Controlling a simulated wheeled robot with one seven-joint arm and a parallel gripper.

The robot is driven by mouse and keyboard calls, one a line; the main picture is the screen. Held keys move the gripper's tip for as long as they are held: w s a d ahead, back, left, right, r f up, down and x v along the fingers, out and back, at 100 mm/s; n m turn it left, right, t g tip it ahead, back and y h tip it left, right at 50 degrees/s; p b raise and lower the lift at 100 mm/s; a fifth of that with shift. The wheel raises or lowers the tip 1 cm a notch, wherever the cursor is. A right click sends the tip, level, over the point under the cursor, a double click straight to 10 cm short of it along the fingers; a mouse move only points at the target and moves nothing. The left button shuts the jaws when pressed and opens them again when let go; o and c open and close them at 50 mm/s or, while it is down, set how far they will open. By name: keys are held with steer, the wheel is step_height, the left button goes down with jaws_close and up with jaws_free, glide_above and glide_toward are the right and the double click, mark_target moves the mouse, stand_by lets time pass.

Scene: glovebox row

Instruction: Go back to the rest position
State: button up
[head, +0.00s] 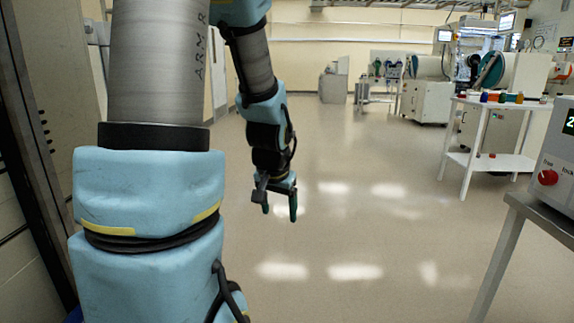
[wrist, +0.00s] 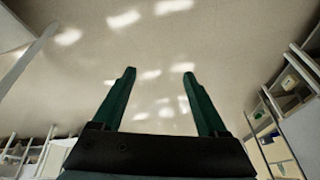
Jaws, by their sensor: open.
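My gripper (head: 280,208) hangs at the end of my arm over the open floor in the head view, fingers pointing down. In the wrist view my gripper (wrist: 158,85) shows two dark green fingers spread apart. Nothing is between them but pale floor with light reflections. The gripper touches nothing that I can see.
A white two-level table (head: 487,165) with small coloured items stands at the right. A bench (head: 540,207) with a red-knobbed instrument (head: 562,160) is at the near right edge. Glovebox equipment (head: 425,100) lines the back right. The middle floor (head: 350,200) is clear.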

steer(key=s+a+n+g, duration=0.3)
steer(key=s+a+n, duration=0.15)
steer(key=s, duration=0.55)
step_height(320, 180, up, 17)
steer(key=m+p, duration=0.1)
steer(key=p, duration=1.6)
steer(key=shift+w+f, duration=0.15)
steer(key=shift+a, duration=0.1)
